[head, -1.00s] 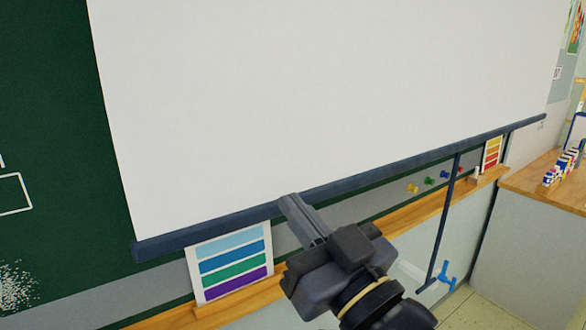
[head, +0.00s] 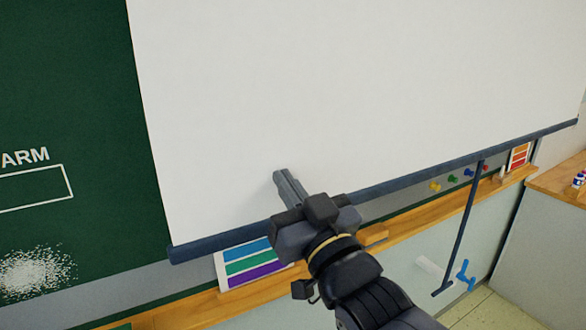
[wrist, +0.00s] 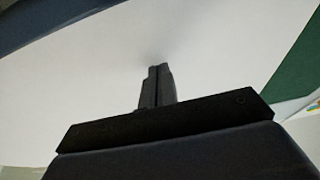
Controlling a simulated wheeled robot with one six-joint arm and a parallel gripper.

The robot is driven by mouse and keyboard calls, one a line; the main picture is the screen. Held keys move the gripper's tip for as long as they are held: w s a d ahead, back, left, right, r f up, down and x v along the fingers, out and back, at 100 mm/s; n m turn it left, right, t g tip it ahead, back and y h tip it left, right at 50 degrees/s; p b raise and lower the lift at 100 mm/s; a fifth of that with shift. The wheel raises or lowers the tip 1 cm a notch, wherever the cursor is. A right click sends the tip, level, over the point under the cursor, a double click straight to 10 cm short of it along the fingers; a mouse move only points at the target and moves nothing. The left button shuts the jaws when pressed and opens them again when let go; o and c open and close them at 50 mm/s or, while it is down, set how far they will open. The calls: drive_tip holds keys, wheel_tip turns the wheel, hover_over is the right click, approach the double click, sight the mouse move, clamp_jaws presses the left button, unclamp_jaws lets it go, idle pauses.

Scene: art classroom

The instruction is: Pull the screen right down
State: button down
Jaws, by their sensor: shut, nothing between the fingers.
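The white screen (head: 350,90) hangs in front of a green chalkboard. Its dark blue bottom bar (head: 420,180) slants across the head view, just above and partly over the wooden ledge. My gripper (head: 281,176) is shut and empty. Its fingertips are in front of the screen's lower part, above the bar; the body hides a stretch of the bar. In the wrist view my gripper (wrist: 157,70) points at the white surface, with a faint shadow at the tips; I cannot tell whether they touch. A dark rod (head: 460,225) hangs down from near the bar's right part.
A wooden ledge (head: 190,312) runs below the screen. A striped colour card (head: 250,265) stands on it, partly behind the bar. A second card (head: 519,156) and several coloured pins (head: 452,178) are at the right. A wooden-topped cabinet (head: 560,178) stands at far right.

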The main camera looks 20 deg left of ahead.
drive_tip(key=shift+w+f, duration=0.1)
drive_tip(key=shift+f, duration=0.3)
drive_tip(key=shift+a+f, duration=0.1)
